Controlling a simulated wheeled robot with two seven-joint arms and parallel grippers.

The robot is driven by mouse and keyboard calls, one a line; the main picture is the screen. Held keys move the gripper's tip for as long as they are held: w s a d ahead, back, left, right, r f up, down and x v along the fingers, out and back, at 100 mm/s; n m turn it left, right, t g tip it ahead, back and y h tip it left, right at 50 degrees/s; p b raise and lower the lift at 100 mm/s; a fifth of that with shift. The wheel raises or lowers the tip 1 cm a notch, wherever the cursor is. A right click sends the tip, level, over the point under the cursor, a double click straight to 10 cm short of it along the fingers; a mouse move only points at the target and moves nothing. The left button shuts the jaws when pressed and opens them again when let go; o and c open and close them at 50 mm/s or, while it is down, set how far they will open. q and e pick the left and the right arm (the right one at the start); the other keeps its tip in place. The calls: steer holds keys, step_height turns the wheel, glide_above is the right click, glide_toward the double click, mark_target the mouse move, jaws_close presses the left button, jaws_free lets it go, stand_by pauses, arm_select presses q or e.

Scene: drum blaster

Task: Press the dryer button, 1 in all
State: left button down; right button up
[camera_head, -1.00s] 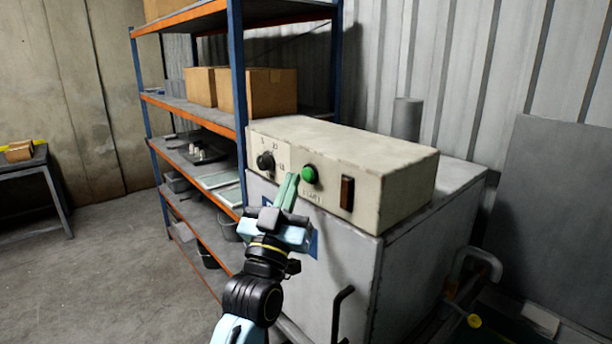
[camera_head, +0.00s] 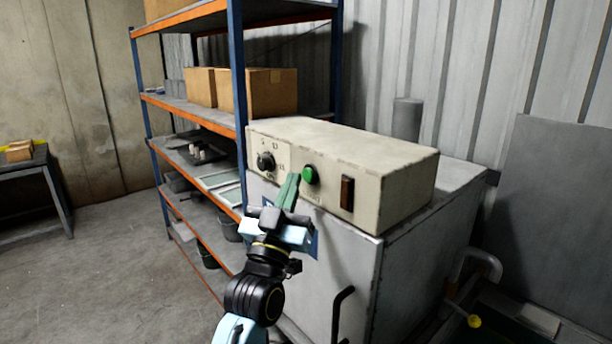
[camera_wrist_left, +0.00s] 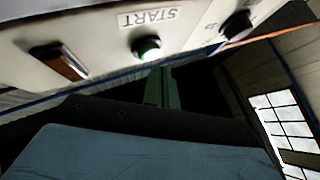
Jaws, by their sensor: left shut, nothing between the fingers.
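The dryer (camera_head: 341,265) is a grey cabinet with a beige control box (camera_head: 395,190) on top. A round green button (camera_head: 309,175) sits on the box's front face, between a black knob (camera_head: 265,161) and a brown rectangular switch (camera_head: 347,193). In the left wrist view the green button (camera_wrist_left: 146,47) shows below a START label (camera_wrist_left: 148,17). My left gripper (camera_head: 292,178) is shut and empty, its green fingers just left of the button in the head view. In the left wrist view its fingertips (camera_wrist_left: 160,72) appear just below the button; I cannot tell whether they touch it. My right gripper is not in view.
A blue and orange shelf rack (camera_head: 239,85) with cardboard boxes (camera_head: 270,92) stands behind and left of the dryer. A black door handle (camera_head: 340,310) sticks out low on the dryer's front. Open concrete floor (camera_head: 100,270) lies to the left.

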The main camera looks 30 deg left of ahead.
arm_select(q)
steer(key=shift+w+d, duration=0.15)
steer(key=shift+w, duration=0.15)
